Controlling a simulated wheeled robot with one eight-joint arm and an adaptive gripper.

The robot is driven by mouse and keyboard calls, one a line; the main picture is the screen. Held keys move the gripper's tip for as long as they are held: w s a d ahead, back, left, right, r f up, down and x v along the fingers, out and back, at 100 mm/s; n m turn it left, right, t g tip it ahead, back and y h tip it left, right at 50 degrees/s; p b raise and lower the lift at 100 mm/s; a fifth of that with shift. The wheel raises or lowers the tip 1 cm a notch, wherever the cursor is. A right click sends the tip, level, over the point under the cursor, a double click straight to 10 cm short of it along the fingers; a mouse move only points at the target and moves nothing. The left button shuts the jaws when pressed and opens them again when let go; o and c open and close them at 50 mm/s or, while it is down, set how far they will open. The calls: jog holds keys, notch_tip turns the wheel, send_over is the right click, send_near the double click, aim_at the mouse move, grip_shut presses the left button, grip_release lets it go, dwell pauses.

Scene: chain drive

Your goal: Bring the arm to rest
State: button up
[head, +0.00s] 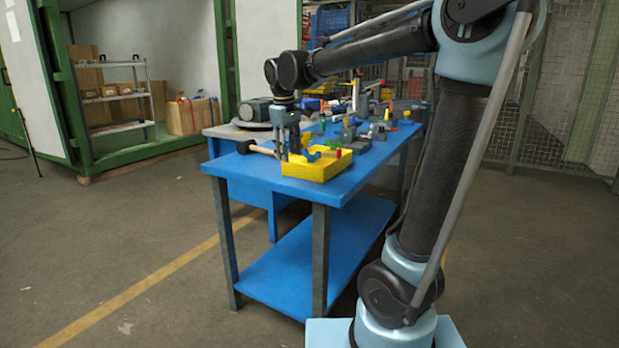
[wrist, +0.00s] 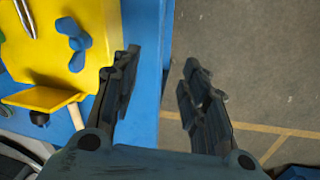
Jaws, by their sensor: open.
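My gripper (head: 283,150) hangs pointing down over the near left edge of the blue table (head: 350,185) in the head view. In the wrist view my gripper (wrist: 158,80) is open, its two dark fingers apart with nothing between them. The left finger is over the blue table edge (wrist: 143,25) and the right one is over the floor. A yellow tray (head: 318,168) lies beside the gripper in the head view. It fills the upper left of the wrist view (wrist: 90,70), with a blue wing-shaped part (wrist: 73,42) on it.
A mallet (head: 255,148) lies by the gripper. Several tools and fixtures crowd the tabletop behind the yellow tray. A lower shelf (head: 320,260) spans the table legs. A green-framed container (head: 80,100) with shelving (head: 115,95) stands at the left. The floor in front is clear.

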jog(key=s+d+f+m, duration=0.2)
jog(key=s+d+f, duration=0.3)
jog(key=d, duration=0.4)
jog(key=s+d+f+m, duration=0.35)
jog(key=s+d, duration=0.25)
jog(key=d, duration=0.3)
jog(key=s+d+f+m, duration=0.2)
jog(key=s+d+f, duration=0.1)
jog(key=s+f, duration=0.3)
jog(key=s+d+f+m, duration=0.2)
jog(key=s+d+f, duration=0.2)
jog(key=s+f, duration=0.3)
jog(key=shift+d+f+y, duration=0.3)
jog(key=shift+f, duration=0.25)
jog(key=shift+w+f, duration=0.2)
jog(key=shift+w, duration=0.2)
